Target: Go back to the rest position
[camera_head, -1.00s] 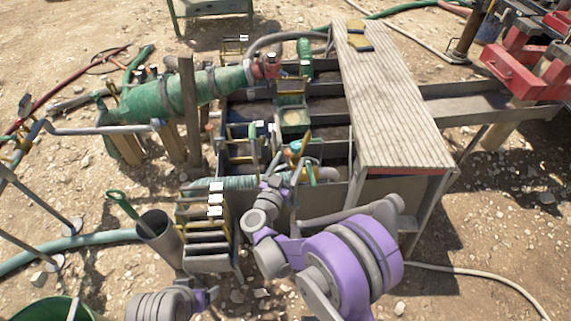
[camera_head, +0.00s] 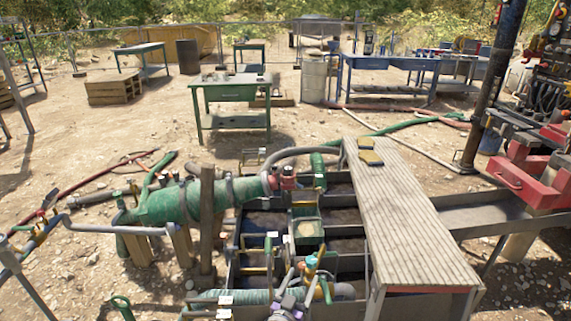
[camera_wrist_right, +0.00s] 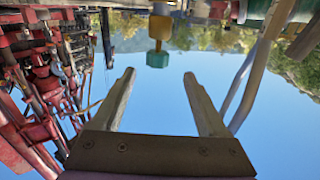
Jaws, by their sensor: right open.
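My right gripper (camera_head: 301,290) is low in the head view, over the near part of the mud tank (camera_head: 375,312). Only its upper end and a bit of purple wrist show there, at the bottom edge. In the right wrist view the right gripper (camera_wrist_right: 158,76) has its two fingers wide apart, with only blue sky between them. A yellow part with a teal end (camera_wrist_right: 158,58) shows beyond the fingertips, apart from them. My left gripper is not in the head view.
A plank walkway (camera_head: 405,220) covers the tank's right side, with yellow-and-dark pads (camera_head: 370,157) on it. A green table (camera_head: 230,95) stands behind. Red machinery (camera_head: 525,185) is at right. Open dirt lies between.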

